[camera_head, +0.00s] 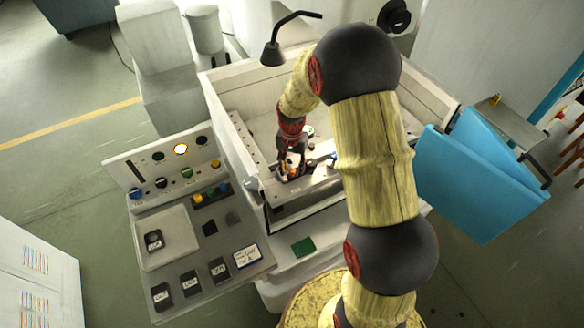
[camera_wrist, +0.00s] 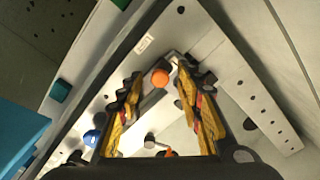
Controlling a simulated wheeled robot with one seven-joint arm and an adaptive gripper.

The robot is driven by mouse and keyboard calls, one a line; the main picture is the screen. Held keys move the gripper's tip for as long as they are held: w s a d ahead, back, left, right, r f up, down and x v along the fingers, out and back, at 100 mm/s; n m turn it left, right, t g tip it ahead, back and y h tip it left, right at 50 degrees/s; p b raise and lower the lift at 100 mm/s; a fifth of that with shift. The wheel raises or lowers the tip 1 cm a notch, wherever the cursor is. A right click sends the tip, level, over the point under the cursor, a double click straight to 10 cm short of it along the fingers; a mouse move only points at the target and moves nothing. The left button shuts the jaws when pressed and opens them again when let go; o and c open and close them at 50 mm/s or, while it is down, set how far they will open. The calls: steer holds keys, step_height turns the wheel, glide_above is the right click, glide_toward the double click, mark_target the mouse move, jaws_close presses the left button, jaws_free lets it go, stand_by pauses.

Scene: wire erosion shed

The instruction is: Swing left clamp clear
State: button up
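My gripper (camera_head: 291,166) is low inside the machine's tank, over the near clamping rail. In the wrist view its two yellow-padded fingers (camera_wrist: 158,74) are spread apart. A clamp's round orange knob (camera_wrist: 160,78) lies in the gap between the fingertips; I cannot tell whether either finger touches it. Below it in that view is a grey lever with a round end (camera_wrist: 150,141) and an orange tip. A blue ball knob (camera_wrist: 91,137) lies outside the left finger. In the head view my gripper largely hides the clamp parts, and I cannot tell which one is the left clamp.
The tank wall (camera_head: 227,117) surrounds the work area. A perforated rail (camera_wrist: 245,85) runs right of the fingers in the wrist view. A control panel (camera_head: 168,165) and a bench with labelled blocks (camera_head: 190,283) stand left. A black lamp (camera_head: 272,52) overhangs the back. Blue doors (camera_head: 480,175) are right.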

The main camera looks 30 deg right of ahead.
jaws_close()
stand_by(0.5)
stand_by(0.4)
